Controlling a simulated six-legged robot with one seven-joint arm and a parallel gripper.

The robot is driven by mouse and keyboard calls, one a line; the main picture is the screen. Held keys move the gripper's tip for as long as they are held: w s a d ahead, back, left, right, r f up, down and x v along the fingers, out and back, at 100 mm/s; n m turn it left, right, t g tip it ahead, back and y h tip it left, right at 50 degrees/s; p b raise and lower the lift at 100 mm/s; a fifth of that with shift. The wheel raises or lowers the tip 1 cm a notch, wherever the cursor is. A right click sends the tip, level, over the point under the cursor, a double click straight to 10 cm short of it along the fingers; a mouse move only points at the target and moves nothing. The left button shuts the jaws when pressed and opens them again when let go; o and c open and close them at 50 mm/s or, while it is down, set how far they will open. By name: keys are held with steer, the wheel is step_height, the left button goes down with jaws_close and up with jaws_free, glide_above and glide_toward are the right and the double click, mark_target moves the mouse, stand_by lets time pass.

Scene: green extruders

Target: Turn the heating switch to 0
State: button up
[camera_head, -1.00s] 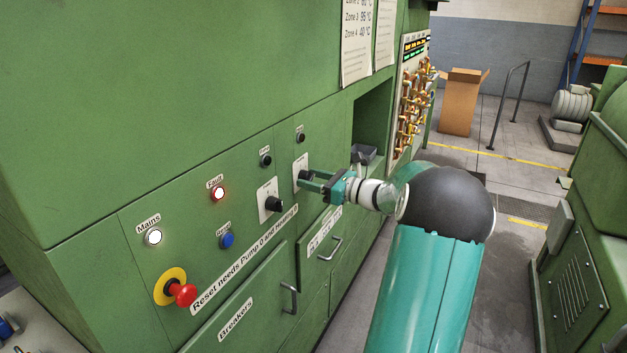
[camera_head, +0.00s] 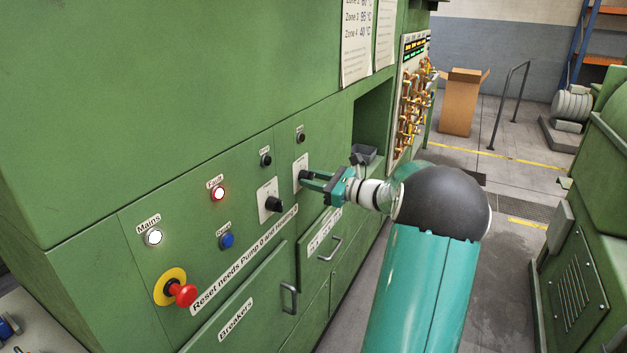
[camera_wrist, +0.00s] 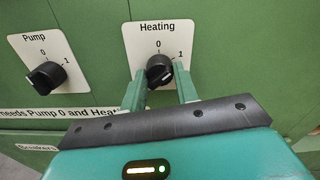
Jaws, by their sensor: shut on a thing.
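The heating switch (camera_wrist: 159,70) is a black rotary knob on a white plate (camera_wrist: 136,40) marked Heating, with 0 above it and 1 to its upper right. My gripper (camera_wrist: 160,82) is shut on this knob, one green finger on each side, in the wrist view. I cannot tell clearly which mark the knob points to. In the head view my gripper (camera_head: 306,179) reaches the panel at the heating plate (camera_head: 299,168), and the fingers hide most of the knob.
The pump switch (camera_wrist: 46,76) sits left of the heating switch on its own white plate. Further left are a red emergency button (camera_head: 183,294), a blue button (camera_head: 227,240) and lit lamps. Drawer handles (camera_head: 290,298) stick out below.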

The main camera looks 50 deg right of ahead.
steer(key=shift+d+n, duration=0.1)
steer(key=shift+n, duration=4.8)
steer(key=o, duration=1)
steer(key=shift+c, duration=0.2)
steer(key=v, duration=1.3)
steer(key=shift+s, duration=0.4)
